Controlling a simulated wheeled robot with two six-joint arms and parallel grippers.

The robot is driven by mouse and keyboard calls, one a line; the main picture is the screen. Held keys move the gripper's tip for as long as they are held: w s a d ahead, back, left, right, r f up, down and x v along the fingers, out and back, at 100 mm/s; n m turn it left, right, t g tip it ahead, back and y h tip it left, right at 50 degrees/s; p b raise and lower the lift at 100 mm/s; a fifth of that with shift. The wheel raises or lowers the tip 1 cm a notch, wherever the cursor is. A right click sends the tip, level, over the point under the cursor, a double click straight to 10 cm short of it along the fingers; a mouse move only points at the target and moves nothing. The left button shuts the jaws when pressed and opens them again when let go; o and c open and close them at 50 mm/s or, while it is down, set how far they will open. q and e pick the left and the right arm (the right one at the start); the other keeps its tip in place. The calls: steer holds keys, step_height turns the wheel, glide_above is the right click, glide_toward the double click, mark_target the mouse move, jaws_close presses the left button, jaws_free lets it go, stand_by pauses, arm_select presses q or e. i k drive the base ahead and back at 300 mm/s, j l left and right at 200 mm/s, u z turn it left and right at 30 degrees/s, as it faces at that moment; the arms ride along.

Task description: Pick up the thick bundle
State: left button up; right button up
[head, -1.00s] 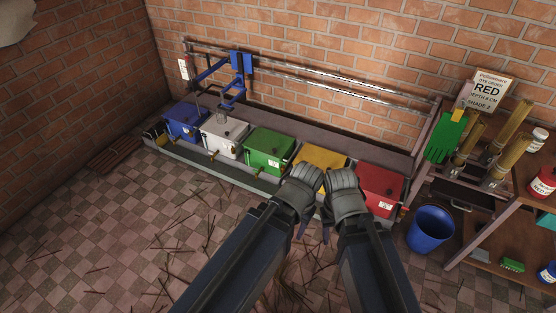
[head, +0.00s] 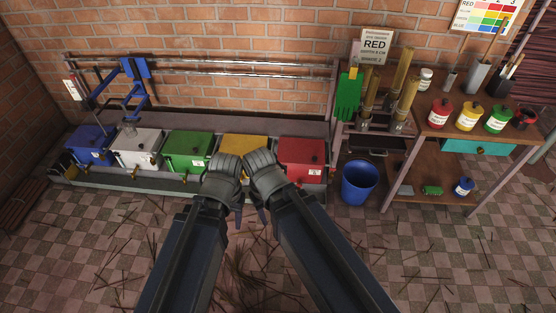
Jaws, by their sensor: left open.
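Three tan upright bundles stand in grey holders at the left end of the wooden workbench, right of centre. One bundle (head: 371,88) is beside the green glove, one (head: 402,68) is at the back, and one (head: 407,97) is at the front right. I cannot tell surely which is thickest. My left gripper (head: 224,164) is open and empty in front of the yellow bin. My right gripper (head: 262,164) is close beside it; its finger state is unclear. Both are well to the left of the bundles.
A row of coloured bins, including a red bin (head: 302,160) and a green bin (head: 187,150), lines the brick wall. A blue bucket (head: 359,184) stands on the floor before the bench (head: 450,128). Several jars, including a red jar (head: 439,114), sit on it. Loose sticks litter the floor.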

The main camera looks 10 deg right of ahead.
mark_target(412, 82)
steer(key=i+l+u, duration=0.25)
steer(key=i+l, duration=0.4)
steer(key=i, duration=0.2)
steer(key=i+l+u, duration=0.25)
steer(key=i+l, duration=0.5)
steer(key=k+j, duration=0.15)
steer(key=k, duration=0.3)
steer(key=z, duration=2)
